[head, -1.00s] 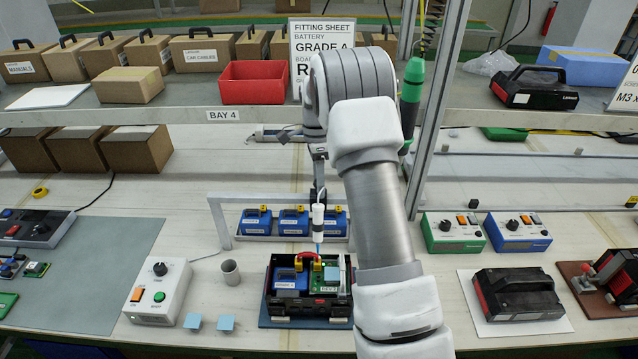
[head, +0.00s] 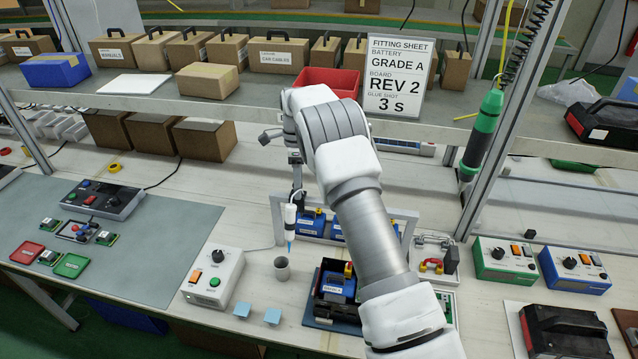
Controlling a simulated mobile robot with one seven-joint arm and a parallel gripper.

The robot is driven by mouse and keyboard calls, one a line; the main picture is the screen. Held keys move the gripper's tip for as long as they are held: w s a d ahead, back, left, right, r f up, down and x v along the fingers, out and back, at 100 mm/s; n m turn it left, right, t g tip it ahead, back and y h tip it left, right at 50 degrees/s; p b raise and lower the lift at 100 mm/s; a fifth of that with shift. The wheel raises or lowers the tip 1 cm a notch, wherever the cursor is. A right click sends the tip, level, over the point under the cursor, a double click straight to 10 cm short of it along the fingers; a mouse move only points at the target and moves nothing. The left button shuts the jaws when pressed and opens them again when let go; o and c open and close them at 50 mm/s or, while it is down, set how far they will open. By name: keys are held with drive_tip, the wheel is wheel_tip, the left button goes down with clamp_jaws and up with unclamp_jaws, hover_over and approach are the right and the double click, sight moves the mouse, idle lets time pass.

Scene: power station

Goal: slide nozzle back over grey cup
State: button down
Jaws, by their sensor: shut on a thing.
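The nozzle (head: 290,220) is a white tube with a blue tip, pointing down. My gripper (head: 295,193) is shut on its upper end and holds it above the bench. The grey cup (head: 282,269) stands upright on the bench, just below the blue tip in the picture. The tip looks slightly right of the cup's middle and apart from its rim; whether it is straight above the cup in depth I cannot tell. The finger contact is small and hard to make out.
An open black case (head: 322,308) with a blue battery sits right of the cup, partly behind my arm. A white control box (head: 214,278) stands left. Two light-blue pads (head: 272,317) lie in front. A rack of blue batteries (head: 311,223) stands behind.

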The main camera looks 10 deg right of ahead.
sight(286, 196)
drive_tip(key=shift+w+a+f, duration=0.1)
drive_tip(key=shift+w+a, duration=0.05)
drive_tip(key=shift+a, duration=0.75)
drive_tip(key=shift+w+a+f, duration=0.1)
drive_tip(key=shift+a, duration=0.75)
drive_tip(key=c, duration=0.6)
unclamp_jaws()
drive_tip(key=shift+a+r, duration=0.1)
drive_tip(key=shift+r, duration=0.05)
drive_tip(key=shift+o, duration=0.2)
drive_tip(key=shift+w+d+r, duration=0.1)
drive_tip(key=shift+d, duration=0.2)
drive_tip(key=shift+w+r, duration=0.1)
drive_tip(key=shift+r, duration=0.1)
wheel_tip(286, 196, up, 11)
drive_tip(key=w+p, duration=0.2)
drive_tip(key=shift+d+r, duration=0.2)
drive_tip(key=shift+d, duration=0.05)
